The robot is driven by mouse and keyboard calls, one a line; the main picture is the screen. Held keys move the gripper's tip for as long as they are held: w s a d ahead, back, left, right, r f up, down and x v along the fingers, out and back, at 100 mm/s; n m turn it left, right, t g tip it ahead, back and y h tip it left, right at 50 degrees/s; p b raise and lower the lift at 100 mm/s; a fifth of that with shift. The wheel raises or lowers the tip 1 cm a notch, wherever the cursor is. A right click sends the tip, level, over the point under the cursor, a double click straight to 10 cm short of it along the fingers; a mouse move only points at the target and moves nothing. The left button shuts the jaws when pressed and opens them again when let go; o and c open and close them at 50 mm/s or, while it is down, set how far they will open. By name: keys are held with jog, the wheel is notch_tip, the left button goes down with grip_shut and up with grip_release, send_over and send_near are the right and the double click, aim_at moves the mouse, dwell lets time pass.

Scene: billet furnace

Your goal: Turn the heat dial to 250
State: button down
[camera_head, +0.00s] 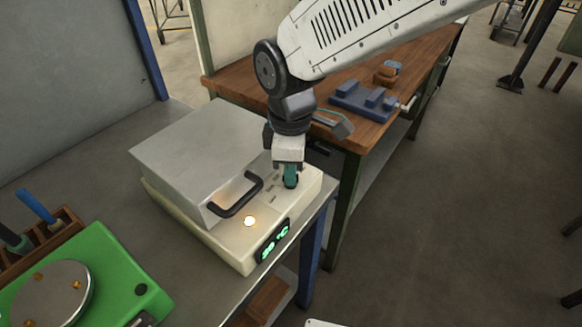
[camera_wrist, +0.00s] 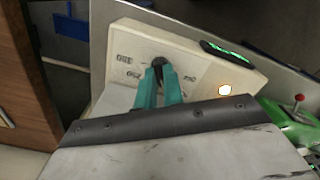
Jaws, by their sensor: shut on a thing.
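The furnace (camera_head: 195,150) is a cream box with a grey lid and a black handle (camera_head: 236,196). Its heat dial is a small dark knob (camera_wrist: 158,62) on the cream control face, with printed marks around it too blurred to read surely. My gripper (camera_wrist: 161,76) has teal fingers shut on the dial from above; it also shows in the head view (camera_head: 290,182), where it hides most of the dial. A green digital display (camera_head: 273,241) shows a reading in °C whose digits I cannot read surely.
A wooden workbench (camera_head: 235,82) with a blue fixture (camera_head: 362,100) stands behind the furnace. A green device with a round metal plate (camera_head: 48,292) sits at the lower left, near a wooden tool rack (camera_head: 50,238). The floor at right is mostly clear.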

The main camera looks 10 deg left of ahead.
jog(key=m, duration=1.4)
jog(key=shift+r, duration=0.1)
dwell(0.6)
jog(key=c, duration=1.5)
grip_release()
notch_tip(320, 180, up, 8)
jog(key=shift+f, duration=0.15)
